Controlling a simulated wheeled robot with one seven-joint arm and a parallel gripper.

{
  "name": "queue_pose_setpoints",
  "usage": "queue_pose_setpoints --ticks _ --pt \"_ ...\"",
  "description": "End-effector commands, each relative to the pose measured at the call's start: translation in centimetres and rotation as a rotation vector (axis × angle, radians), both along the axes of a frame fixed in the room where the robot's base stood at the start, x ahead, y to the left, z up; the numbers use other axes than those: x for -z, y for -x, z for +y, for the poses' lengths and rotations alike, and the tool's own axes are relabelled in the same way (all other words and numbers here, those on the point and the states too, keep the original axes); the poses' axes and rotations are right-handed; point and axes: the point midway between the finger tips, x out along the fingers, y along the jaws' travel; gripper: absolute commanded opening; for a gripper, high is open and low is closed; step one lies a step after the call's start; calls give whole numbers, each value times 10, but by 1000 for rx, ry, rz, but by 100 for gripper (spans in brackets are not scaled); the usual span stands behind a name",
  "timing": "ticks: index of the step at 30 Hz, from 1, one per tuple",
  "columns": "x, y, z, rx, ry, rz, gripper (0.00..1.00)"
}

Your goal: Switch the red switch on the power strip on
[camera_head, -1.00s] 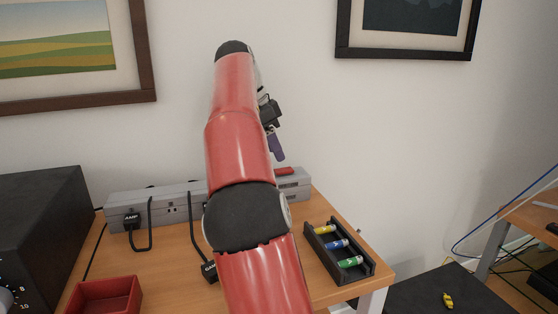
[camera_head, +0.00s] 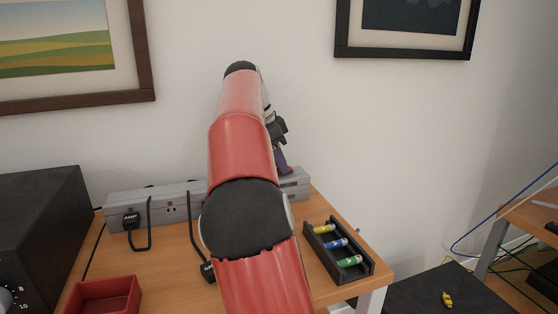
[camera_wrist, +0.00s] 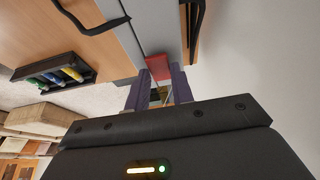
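The grey power strip (camera_head: 165,209) lies along the back of the wooden table against the wall, and my arm hides its middle. Its right end (camera_head: 296,183) shows past my arm. My gripper's purple fingers (camera_head: 283,163) are down at that end. In the wrist view the red switch (camera_wrist: 158,66) sits on the strip's end, right at the fingertips of my gripper (camera_wrist: 160,78). The fingers stand apart, with a gap between them. I cannot tell whether a finger touches the switch. In the head view the gripper mostly hides the switch.
A black tray with several coloured batteries (camera_head: 339,268) stands at the table's right edge. A black plug (camera_head: 131,220) and cables are on the strip. A red box (camera_head: 105,295) and a black amplifier-like box (camera_head: 40,225) are on the left. The wall is close behind the strip.

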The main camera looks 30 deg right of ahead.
Motion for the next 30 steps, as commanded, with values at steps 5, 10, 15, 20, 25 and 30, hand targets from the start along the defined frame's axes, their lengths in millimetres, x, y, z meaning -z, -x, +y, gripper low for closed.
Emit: queue_pose_setpoints --ticks 5,10,15,20,25,30 --pt "0 0 -1 2 -14 -3 1" --pt "0 1 -6 4 -108 -28 1" --pt "-1 2 -7 2 -174 -44 1" --pt "-1 1 -6 0 -179 -44 1" --pt "-1 1 -6 0 -179 -44 29" --pt "-1 1 -6 -1 -177 -45 45"
